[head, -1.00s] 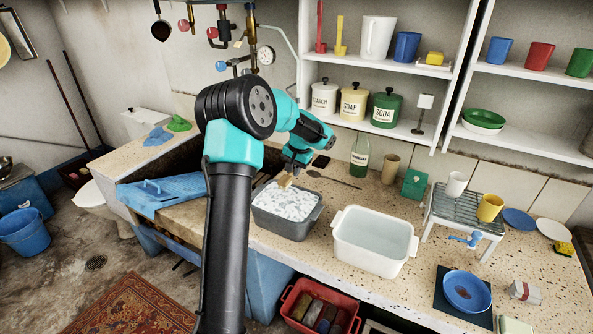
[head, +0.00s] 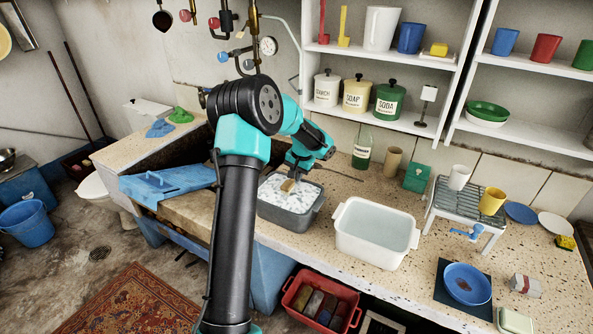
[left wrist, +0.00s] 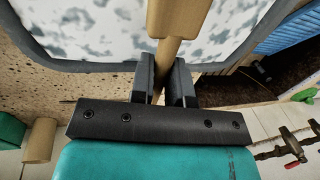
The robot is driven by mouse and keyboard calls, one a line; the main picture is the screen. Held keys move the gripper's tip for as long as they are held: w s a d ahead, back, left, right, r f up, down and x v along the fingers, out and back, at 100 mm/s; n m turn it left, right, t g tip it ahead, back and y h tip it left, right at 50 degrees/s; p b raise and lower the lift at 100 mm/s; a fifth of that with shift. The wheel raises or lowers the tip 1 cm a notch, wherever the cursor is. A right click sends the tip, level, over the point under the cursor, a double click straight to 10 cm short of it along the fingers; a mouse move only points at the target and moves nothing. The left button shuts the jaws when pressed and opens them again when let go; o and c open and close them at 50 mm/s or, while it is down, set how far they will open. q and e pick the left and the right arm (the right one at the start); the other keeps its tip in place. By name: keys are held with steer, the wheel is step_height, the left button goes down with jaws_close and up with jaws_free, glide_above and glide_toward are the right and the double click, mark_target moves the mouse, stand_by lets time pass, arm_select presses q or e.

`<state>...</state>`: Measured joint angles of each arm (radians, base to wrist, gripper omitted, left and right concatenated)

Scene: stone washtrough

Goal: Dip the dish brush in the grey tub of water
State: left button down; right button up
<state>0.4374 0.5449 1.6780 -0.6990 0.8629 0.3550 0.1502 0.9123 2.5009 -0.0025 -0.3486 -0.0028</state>
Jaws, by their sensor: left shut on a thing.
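The dish brush (head: 288,185) shows as a tan block at the grey tub, and its wooden block (left wrist: 178,18) fills the top of the left wrist view. My left gripper (head: 294,171) is shut on the handle, which runs between its fingers (left wrist: 163,80). The gripper is at the tub's back edge. The grey tub (head: 285,219) stands on the counter, and its rim (left wrist: 95,66) crosses the left wrist view. White, mottled suds cover its water. The brush overlaps the suds; I cannot tell whether its bristles touch them. My right gripper is out of view.
A white tub (head: 372,249) of clear water stands to the right of the grey tub. A wire rack (head: 467,204) with cups is farther right. A green bottle (head: 362,152) stands behind.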

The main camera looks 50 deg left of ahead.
arm_select(q)
steer(key=shift+s+d+f, duration=0.1)
steer(key=shift+f, duration=1.05)
steer(key=shift+s+f, duration=0.1)
steer(key=shift+f, duration=0.15)
steer(key=shift+s, duration=0.1)
steer(key=shift+r, duration=1.4)
steer(key=shift+w+r, duration=0.15)
steer(key=shift+r, duration=0.8)
steer(key=shift+w+r, duration=0.15)
steer(key=shift+r, duration=0.8)
